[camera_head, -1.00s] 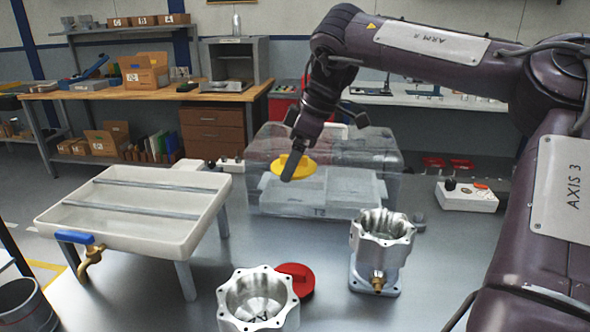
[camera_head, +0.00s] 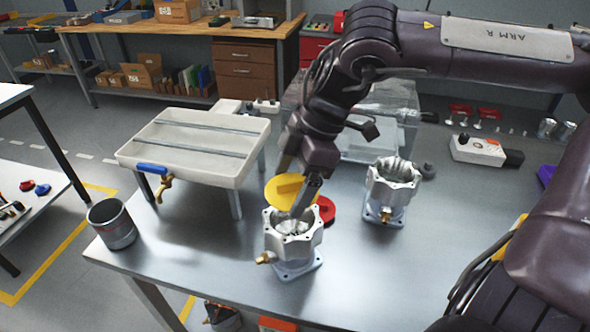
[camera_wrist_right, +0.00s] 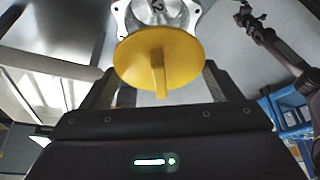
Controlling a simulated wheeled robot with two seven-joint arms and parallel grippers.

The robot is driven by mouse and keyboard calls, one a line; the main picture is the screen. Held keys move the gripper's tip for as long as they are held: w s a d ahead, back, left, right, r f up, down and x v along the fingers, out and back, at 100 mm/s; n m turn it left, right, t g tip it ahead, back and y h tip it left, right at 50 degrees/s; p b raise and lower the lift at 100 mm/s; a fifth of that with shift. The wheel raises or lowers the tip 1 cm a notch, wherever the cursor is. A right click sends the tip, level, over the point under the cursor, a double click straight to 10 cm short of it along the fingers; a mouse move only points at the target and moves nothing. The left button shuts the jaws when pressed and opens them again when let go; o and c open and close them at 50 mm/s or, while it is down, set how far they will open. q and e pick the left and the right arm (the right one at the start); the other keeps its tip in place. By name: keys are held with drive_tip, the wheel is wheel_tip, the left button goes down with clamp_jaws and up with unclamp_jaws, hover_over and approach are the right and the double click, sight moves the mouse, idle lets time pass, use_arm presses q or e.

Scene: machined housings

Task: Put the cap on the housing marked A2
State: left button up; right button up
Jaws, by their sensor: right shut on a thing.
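My right gripper (camera_head: 294,186) is shut on the yellow cap (camera_head: 282,192), a round disc with a raised bar. In the right wrist view the cap (camera_wrist_right: 140,62) sits between the two fingers. The cap is just above and behind the front silver housing (camera_head: 293,250), tilted and apart from it as far as I can see. In the right wrist view this housing (camera_wrist_right: 120,14) is partly hidden by the cap; a "2" shows inside it, the rest of the mark hidden. A dark arm, probably my left, shows in the right wrist view; its gripper (camera_wrist_right: 246,16) is too small to read.
A second silver housing (camera_head: 388,205) stands to the right. A red cap (camera_head: 326,210) lies behind the front housing. A white tray stand (camera_head: 180,178) is at left, a clear bin (camera_head: 400,103) behind. A grey cup (camera_head: 112,226) stands near the left edge. The right front table is clear.

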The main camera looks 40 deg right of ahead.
idle(0.3)
drive_tip(key=shift+f+b, duration=2.1)
drive_tip(key=shift+f, duration=1.1)
drive_tip(key=o, duration=0.8)
drive_tip(key=shift+f, duration=0.1)
drive_tip(key=shift+o, duration=0.2)
drive_tip(key=v, duration=0.8)
drive_tip(key=shift+w, duration=0.1)
